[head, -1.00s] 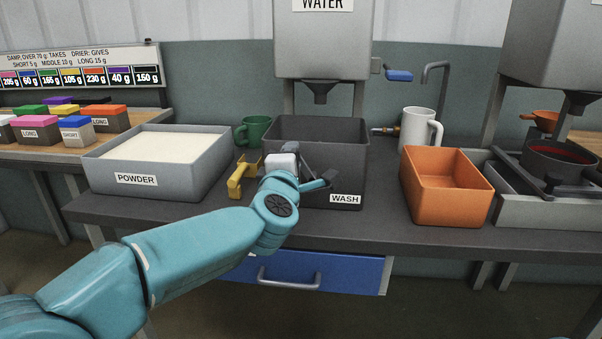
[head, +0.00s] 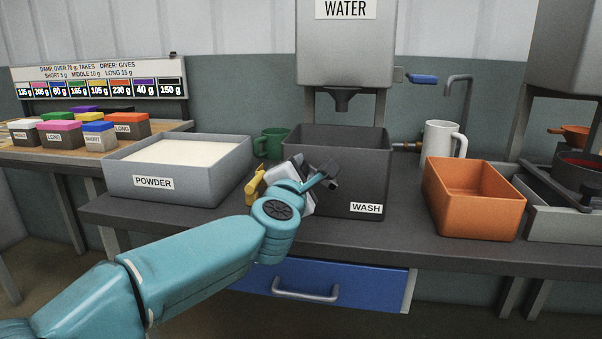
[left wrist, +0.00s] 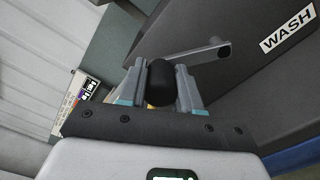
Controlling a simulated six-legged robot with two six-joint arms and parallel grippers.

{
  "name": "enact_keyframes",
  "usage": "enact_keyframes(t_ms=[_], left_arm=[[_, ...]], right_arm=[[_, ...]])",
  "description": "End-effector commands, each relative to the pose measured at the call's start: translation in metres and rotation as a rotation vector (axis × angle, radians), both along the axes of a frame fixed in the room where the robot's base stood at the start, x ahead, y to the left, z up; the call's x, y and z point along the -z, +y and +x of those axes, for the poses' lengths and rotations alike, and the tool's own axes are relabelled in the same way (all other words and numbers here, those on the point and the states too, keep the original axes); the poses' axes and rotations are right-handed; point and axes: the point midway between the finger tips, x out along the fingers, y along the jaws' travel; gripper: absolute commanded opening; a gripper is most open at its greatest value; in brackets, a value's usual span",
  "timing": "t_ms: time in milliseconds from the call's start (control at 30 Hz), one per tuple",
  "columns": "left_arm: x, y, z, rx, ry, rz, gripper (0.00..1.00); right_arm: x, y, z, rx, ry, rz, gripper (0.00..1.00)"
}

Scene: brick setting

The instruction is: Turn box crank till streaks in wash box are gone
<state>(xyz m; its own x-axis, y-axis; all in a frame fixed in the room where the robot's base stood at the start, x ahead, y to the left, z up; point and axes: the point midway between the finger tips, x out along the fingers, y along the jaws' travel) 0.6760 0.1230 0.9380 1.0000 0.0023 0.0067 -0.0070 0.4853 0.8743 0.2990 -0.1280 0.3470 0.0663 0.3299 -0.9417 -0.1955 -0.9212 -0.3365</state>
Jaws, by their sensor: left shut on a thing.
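The dark grey wash box (head: 358,190) stands on the bench, with its WASH label at the lower right of its front. Its inside looks dark, and I cannot make out streaks. My left gripper (head: 320,178) is in front of the box's left part. In the left wrist view my left gripper (left wrist: 160,76) is shut on the black crank knob (left wrist: 161,88), which sits between both fingers. The grey crank arm (left wrist: 196,50) runs beyond the fingers beside the box wall. In the head view the gripper mostly hides the crank. My right gripper is out of view.
A powder box (head: 185,178) stands left, with a yellow thing (head: 254,184) and green mug (head: 272,143) nearby. An orange bin (head: 473,205) and white mug (head: 440,140) stand right. The water tank (head: 345,50) hangs above. A blue drawer (head: 330,284) is below.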

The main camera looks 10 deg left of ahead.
Motion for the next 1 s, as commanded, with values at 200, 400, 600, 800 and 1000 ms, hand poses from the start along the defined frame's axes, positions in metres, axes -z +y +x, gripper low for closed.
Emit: enact_keyframes(t_ms=[200, 400, 600, 800, 1000], left_arm=[[0.000, 0.001, 0.000, -0.002, 0.000, 0.001, 0.00], [0.000, 0.000, 0.000, -0.002, 0.001, 0.002, 0.59], [0.000, 0.000, 0.000, -0.001, 0.000, 0.002, 0.59], [-0.001, 0.000, -0.023, 0.001, -0.002, 0.003, 0.59], [-0.001, -0.001, -0.076, 0.003, -0.001, 0.002, 0.59]], right_arm=[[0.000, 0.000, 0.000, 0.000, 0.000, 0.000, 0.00], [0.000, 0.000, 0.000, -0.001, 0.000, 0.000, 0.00], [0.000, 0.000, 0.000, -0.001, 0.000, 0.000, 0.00], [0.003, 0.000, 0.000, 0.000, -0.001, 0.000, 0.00], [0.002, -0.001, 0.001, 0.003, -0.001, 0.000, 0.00]])
